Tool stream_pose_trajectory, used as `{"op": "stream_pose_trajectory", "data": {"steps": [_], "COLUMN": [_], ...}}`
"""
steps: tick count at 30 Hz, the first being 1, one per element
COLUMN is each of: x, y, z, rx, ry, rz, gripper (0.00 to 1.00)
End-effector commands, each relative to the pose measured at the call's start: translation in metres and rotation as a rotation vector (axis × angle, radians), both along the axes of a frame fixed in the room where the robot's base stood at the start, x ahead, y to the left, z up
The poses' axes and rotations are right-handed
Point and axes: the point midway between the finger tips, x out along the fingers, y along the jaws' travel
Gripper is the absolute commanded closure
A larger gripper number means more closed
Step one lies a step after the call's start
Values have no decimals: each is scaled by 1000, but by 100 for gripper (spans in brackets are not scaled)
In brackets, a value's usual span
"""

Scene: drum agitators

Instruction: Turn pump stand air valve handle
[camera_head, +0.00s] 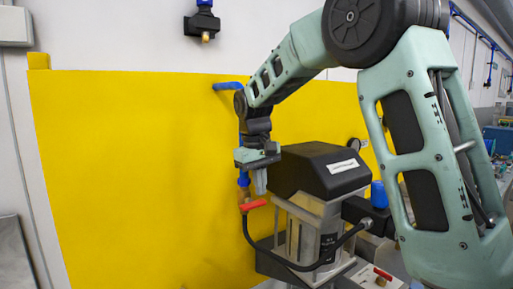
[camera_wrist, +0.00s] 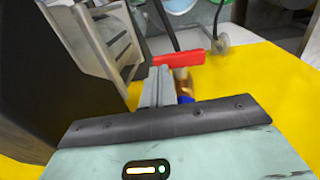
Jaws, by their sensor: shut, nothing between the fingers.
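The red air valve handle (camera_head: 253,205) sits on a brass valve on the blue pipe, in front of the yellow wall panel. In the wrist view the red handle (camera_wrist: 180,58) lies across just beyond my fingertips, roughly level. The brass valve body (camera_wrist: 183,82) shows below it, partly hidden by my gripper. My gripper (camera_head: 260,190) points down just above and slightly right of the handle. In the wrist view its fingers (camera_wrist: 158,78) are together with nothing between them, and their tips are close to the handle's left part. I cannot tell whether they touch it.
The pump stand with its black cover (camera_head: 318,170) stands right beside my gripper. A black hose (camera_head: 305,266) curves from below the valve to the pump. Another red handle (camera_head: 383,274) is low at the right. The yellow panel (camera_head: 130,170) on the left is clear.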

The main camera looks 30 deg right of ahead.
Motion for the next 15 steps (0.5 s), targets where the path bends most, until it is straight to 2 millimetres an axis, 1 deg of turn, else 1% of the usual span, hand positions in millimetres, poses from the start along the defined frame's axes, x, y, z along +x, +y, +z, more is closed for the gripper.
{"op": "stream_pose_trajectory", "data": {"steps": [1, 6, 7, 8, 15], "x": [1, 5, 5, 5, 5], "y": [0, 0, 0, 0, 1], "z": [14, 33, 33, 38, 85], "rx": [0, 0, 0, 0, 1], "ry": [0, -2, -5, -7, -6], "rz": [-1, 0, 1, 1, 2], "gripper": [100, 100, 100, 100, 100]}}
